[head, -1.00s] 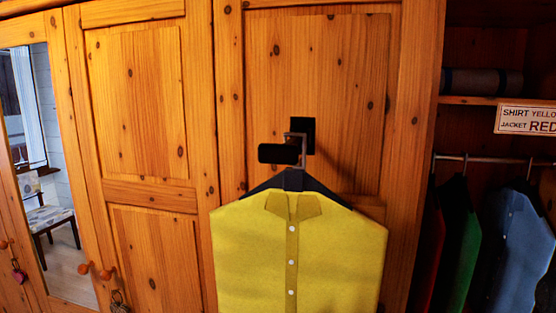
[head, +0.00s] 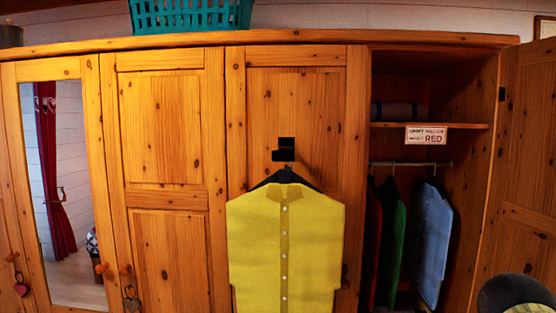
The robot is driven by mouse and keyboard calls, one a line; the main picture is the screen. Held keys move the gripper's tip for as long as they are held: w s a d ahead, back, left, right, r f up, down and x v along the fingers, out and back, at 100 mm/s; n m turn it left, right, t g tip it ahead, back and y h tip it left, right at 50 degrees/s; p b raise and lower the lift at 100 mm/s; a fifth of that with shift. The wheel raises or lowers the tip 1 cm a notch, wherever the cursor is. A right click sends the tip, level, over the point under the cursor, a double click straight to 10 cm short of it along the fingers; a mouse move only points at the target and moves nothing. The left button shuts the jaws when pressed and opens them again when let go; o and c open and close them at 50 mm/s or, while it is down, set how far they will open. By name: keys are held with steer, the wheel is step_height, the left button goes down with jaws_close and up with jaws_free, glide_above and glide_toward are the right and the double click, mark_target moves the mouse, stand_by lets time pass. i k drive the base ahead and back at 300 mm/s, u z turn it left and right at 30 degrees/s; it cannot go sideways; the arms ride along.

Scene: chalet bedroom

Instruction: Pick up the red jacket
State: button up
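The red jacket (head: 371,243) hangs in the open wardrobe section at the right. Only a narrow, dark red strip of it shows, at the left end of the rail (head: 410,164). A green garment (head: 394,238) hangs close to its right. The wardrobe's frame and the shadow hide most of the red jacket.
A yellow shirt (head: 285,245) hangs on a black hook (head: 285,147) on the closed door, left of the opening. A blue garment (head: 433,240) hangs right of the green one. A sign (head: 427,135) reading RED is on the shelf edge. An open door (head: 530,170) stands at the right.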

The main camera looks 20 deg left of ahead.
mark_target(373, 231)
steer(key=u, duration=0.6)
steer(key=i, duration=1.15)
steer(key=z, duration=0.15)
